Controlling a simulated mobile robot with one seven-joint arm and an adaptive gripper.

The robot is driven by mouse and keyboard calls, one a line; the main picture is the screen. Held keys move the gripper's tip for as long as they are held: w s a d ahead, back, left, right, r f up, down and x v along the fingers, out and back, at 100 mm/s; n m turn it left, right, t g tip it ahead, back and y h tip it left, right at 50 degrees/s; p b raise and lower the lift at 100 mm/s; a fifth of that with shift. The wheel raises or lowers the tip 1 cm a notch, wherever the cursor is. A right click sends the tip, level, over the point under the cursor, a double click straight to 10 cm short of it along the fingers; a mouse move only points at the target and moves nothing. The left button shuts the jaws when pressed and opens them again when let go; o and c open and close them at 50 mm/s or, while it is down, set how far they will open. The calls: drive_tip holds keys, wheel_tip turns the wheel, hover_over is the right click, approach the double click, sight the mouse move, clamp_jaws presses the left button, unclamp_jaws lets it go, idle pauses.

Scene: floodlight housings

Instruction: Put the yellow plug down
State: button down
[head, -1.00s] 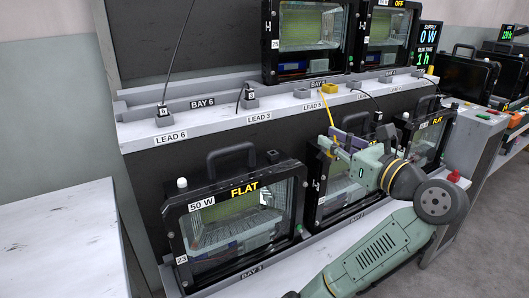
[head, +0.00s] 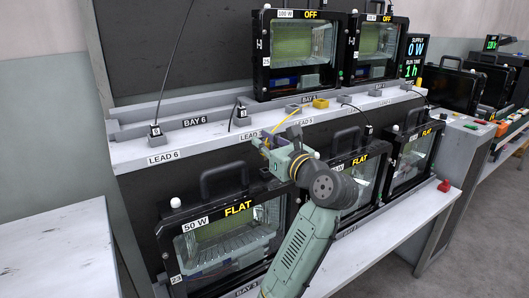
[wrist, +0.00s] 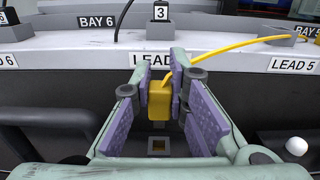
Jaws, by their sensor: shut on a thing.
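The yellow plug (wrist: 159,107) is between the purple pads of my gripper (wrist: 162,100) in the wrist view, with its yellow cable (wrist: 230,46) running up and right toward the LEAD 5 part of the shelf. In the head view my gripper (head: 262,143) is at the shelf's front edge near the LEAD 3 label, and the cable (head: 284,120) arcs up from it. The plug itself is hard to make out there. In the wrist view the plug appears in front of the shelf's front face, below the LEAD label, apart from the shelf top.
The shelf (head: 200,143) carries grey holders, one with a black plug marked 3 (wrist: 160,12), and a yellow block (head: 320,103). Housings marked OFF (head: 295,50) stand above; housings marked FLAT (head: 225,240) stand below my arm. A bare white table (head: 55,250) is at left.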

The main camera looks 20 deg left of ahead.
wheel_tip(320, 180, down, 3)
drive_tip(key=shift+f, duration=0.1)
drive_tip(key=c, duration=1.6)
unclamp_jaws()
drive_tip(key=shift+o, duration=0.2)
drive_tip(key=shift+d, duration=0.1)
drive_tip(key=b+v, duration=0.1)
drive_tip(key=v, duration=1.1)
drive_tip(key=shift+b, duration=0.35)
